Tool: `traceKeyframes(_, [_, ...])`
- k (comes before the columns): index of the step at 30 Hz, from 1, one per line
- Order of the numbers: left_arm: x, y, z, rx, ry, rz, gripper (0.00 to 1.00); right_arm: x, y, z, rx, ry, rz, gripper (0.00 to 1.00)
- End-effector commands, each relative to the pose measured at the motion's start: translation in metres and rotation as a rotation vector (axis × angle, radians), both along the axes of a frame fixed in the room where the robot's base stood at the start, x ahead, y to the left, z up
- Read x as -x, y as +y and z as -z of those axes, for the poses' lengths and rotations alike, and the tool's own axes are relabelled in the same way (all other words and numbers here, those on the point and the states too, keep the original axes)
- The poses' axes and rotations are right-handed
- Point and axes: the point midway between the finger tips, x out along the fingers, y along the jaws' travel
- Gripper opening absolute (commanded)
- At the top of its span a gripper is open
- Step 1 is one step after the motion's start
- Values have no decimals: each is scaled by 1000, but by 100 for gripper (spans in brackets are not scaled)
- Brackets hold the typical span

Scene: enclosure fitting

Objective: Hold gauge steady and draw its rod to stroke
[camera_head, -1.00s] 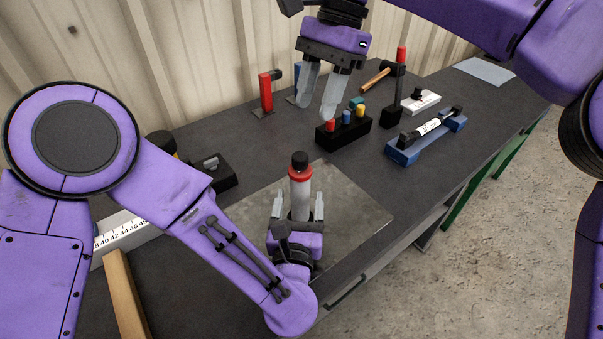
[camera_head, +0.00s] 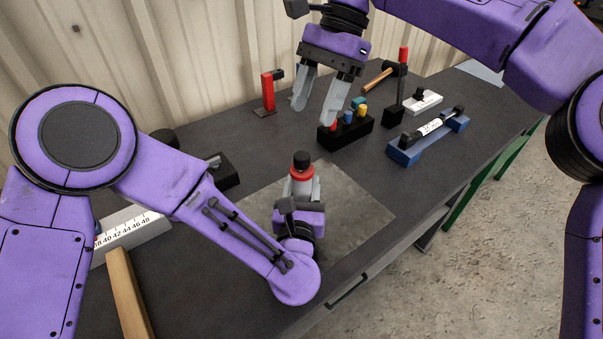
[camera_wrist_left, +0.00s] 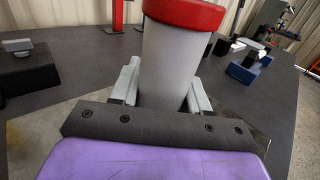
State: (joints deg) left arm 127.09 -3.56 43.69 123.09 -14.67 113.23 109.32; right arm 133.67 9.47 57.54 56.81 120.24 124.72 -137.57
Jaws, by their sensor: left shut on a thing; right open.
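The gauge (camera_head: 301,173) stands upright on the grey metal plate (camera_head: 350,200), with a grey body, a red collar and a black top. My left gripper (camera_head: 301,190) is shut on its grey body from the near side. In the left wrist view the gauge body (camera_wrist_left: 176,65) sits between the two fingers, with the red collar above them; its lower part is hidden by the gripper. My right gripper (camera_head: 318,95) is open and empty, pointing down above the back of the bench, behind the gauge and apart from it.
A black block with coloured pegs (camera_head: 345,133) stands behind and right of the gauge. A blue cradle (camera_head: 405,153) holds a black-and-white cylinder. A red post (camera_head: 267,92), a hammer (camera_head: 377,78), a ruler block (camera_head: 132,232) and a wooden bar (camera_head: 127,295) also lie around.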

Motion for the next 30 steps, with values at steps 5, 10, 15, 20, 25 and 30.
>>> traceKeyframes(5, [0,0,0,1,-1,0,7,-8,3,33,-285,294,-25,55])
traceKeyframes(10, [0,0,0,1,-1,0,7,-28,-26,61,-579,562,17,55])
traceKeyframes(15, [0,0,0,0,0,0,7,-44,-59,86,-766,714,76,55])
traceKeyframes(20, [0,0,0,0,0,0,7,-47,-69,94,-820,754,95,55])
traceKeyframes(25, [0,0,0,0,0,0,7,-32,-53,95,-822,754,92,55])
traceKeyframes(30, [0,0,0,0,0,0,7,-4,-19,94,-818,755,89,55])
